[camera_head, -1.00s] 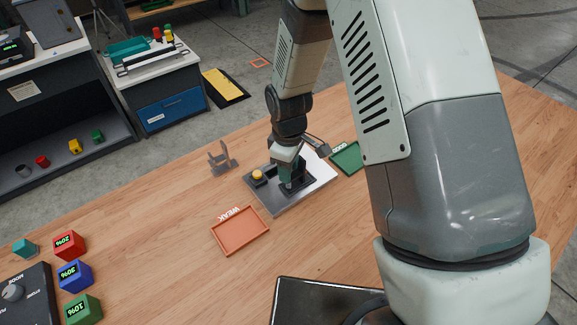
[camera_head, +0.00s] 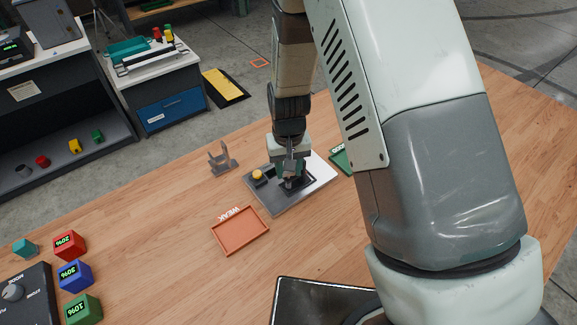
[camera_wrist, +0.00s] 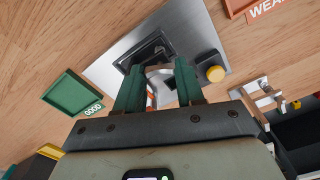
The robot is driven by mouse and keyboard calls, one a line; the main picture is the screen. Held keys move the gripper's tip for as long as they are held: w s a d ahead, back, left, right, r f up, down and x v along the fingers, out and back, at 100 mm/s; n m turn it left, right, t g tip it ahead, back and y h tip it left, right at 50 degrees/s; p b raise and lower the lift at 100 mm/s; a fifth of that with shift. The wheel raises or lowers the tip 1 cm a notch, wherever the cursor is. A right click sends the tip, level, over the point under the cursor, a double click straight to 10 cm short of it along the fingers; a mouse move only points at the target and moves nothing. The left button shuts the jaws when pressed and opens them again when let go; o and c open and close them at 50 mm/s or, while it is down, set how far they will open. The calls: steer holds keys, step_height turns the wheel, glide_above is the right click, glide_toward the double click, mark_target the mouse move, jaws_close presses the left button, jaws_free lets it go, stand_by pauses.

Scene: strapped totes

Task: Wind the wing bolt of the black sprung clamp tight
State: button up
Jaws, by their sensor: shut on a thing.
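My gripper (camera_head: 291,178) points down over a black square fixture (camera_head: 301,189) on a grey metal plate (camera_head: 281,208). In the wrist view the green fingers of my gripper (camera_wrist: 160,72) close around a small pale grey, rounded piece (camera_wrist: 158,71), with a bit of orange showing below it. I cannot tell whether this piece is the wing bolt. The black fixture (camera_wrist: 147,50) lies just beyond the fingertips on the plate (camera_wrist: 106,70). No clamp or spring can be clearly made out. In the head view my wrist hides the held piece.
A yellow button (camera_head: 257,175) on a black box stands at the plate's left. The orange WEAK tray (camera_head: 240,231) is in front, the green GOOD tray (camera_head: 341,160) behind right. A grey bracket (camera_head: 222,159) stands behind left. Percent-marked cubes (camera_head: 75,275) are far left.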

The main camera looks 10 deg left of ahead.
steer(key=m, duration=0.7)
stand_by(0.6)
steer(key=o, duration=1.1)
steer(key=shift+c, duration=0.2)
step_height(320, 180, up, 11)
steer(key=shift+f, duration=0.1)
